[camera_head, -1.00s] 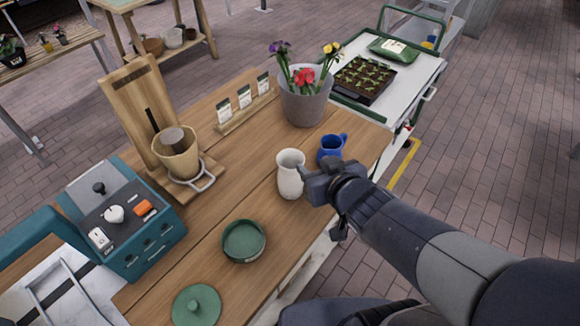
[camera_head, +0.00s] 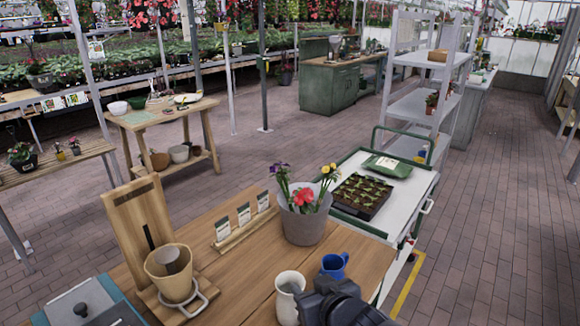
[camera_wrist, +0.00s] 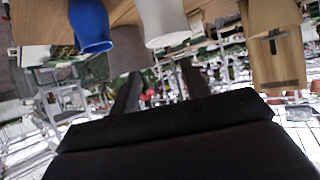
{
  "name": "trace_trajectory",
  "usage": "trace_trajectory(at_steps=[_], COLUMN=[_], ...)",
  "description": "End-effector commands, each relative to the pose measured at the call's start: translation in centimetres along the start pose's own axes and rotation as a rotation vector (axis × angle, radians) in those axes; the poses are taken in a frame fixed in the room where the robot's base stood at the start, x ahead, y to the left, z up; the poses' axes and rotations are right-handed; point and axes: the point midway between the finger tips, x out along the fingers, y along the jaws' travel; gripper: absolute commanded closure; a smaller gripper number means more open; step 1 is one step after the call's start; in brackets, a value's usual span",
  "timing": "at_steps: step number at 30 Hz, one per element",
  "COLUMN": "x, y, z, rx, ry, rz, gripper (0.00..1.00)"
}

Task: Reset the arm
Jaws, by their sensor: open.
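That view is upside down. Most of my arm is outside the head view.
Brick floor (camera_head: 480,240) is clear at right.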

Motion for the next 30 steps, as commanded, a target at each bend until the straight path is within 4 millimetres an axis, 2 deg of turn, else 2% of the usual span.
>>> trace_trajectory(at_steps=[3,11,13,18,30], x=[2.1,5.7,4.9,4.1,3.6], y=[0.0,0.0,0.0,0.0,0.0], z=[0.3,0.2,-1.2,-2.6,-3.4], rx=[0.001,0.000,0.000,-0.001,0.000], ry=[-0.002,-0.003,0.001,0.001,0.000], rz=[-0.001,-0.001,0.000,0.000,0.000], gripper=[0.56,0.56,0.56,0.56,0.56])
